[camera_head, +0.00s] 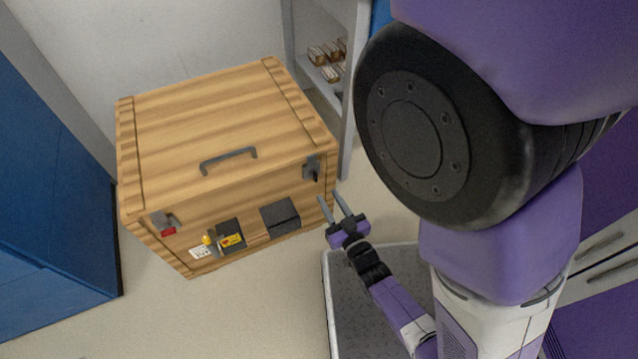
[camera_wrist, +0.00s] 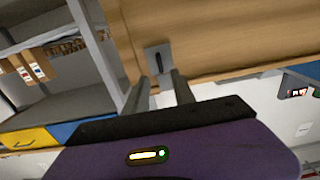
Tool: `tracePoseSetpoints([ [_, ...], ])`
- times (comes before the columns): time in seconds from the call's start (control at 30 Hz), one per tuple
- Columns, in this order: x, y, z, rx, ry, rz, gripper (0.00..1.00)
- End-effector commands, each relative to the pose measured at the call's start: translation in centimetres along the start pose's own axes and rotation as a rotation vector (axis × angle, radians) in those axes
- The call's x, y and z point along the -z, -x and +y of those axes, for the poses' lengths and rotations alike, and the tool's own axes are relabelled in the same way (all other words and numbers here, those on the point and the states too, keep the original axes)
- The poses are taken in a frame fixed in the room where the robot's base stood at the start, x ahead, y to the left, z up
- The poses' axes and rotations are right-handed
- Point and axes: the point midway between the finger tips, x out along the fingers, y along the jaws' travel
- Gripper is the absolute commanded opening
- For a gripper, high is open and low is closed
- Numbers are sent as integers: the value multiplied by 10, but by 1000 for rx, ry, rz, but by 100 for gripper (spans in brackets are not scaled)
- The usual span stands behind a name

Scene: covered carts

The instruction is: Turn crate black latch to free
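The wooden crate (camera_head: 222,130) stands on the floor with its lid down. The black latch (camera_head: 312,170) is on a grey plate at the upper right of the crate's front. In the wrist view the black latch (camera_wrist: 158,62) is a dark narrow bar on its plate, just beyond the fingertips and between them in the picture. My gripper (camera_head: 329,197) is open and empty, a little below and right of the latch in the head view. In the wrist view my gripper (camera_wrist: 159,76) has its fingers apart; I cannot tell whether either touches the plate.
A red latch (camera_head: 168,231) is on the crate's front left. A grey handle (camera_head: 228,160) is on the lid. A dark box (camera_head: 280,216) and labels are on the front. A shelf unit (camera_head: 345,130) stands close behind the crate's right side; a blue cabinet (camera_head: 50,190) is left.

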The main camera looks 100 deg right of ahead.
Motion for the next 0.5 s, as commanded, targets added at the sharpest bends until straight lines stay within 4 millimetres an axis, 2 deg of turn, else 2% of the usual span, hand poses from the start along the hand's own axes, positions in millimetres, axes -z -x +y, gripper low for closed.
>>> tracePoseSetpoints([
  [0.3, -1, -47, 0, 1, 0, 1, 31],
  [0.5, -1, -68, -1, 2, 1, -2, 31],
])
